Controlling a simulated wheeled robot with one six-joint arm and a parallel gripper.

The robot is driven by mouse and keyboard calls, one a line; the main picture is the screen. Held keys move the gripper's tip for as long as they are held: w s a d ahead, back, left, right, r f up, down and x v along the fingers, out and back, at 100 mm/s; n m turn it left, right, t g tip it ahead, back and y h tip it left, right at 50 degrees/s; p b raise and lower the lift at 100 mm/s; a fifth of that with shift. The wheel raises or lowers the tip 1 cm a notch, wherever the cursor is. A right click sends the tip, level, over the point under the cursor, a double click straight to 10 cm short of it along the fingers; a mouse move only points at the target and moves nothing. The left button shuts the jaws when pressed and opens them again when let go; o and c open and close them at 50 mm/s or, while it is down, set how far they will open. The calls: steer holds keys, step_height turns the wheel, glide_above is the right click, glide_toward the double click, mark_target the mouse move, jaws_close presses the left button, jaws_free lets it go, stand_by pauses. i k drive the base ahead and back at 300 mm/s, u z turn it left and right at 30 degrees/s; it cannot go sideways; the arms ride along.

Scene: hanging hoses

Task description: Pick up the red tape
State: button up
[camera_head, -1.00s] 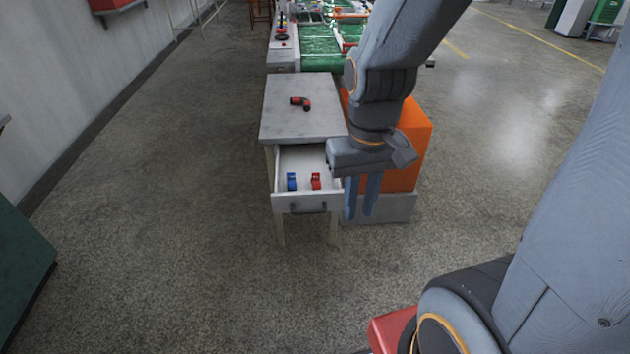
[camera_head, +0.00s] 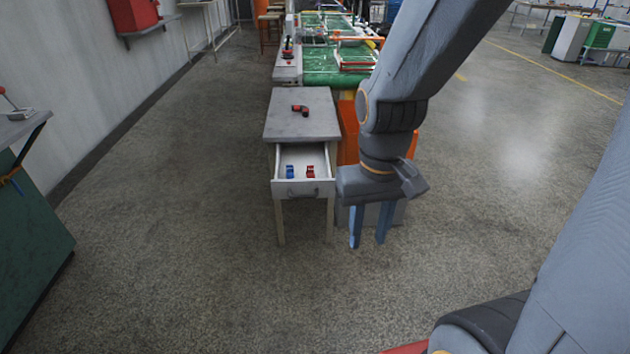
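The red tape (camera_head: 310,172) sits in the open drawer (camera_head: 302,188) of a small grey-topped table. A blue tape (camera_head: 289,172) lies just left of it in the same drawer. My gripper (camera_head: 370,242) hangs to the right of the drawer and appears nearer to me, with its two blue fingers pointing down. The fingers are apart and nothing shows between them. My gripper does not touch the red tape.
A red and black tool (camera_head: 300,109) lies on the tabletop (camera_head: 288,128). An orange block (camera_head: 348,140) stands right of the table, partly behind my arm. A green conveyor (camera_head: 325,68) is behind. The floor left of the table is clear.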

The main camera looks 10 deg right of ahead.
mark_target(310, 172)
steer(key=z, duration=0.35)
steer(key=i, duration=1.25)
steer(key=u, duration=0.1)
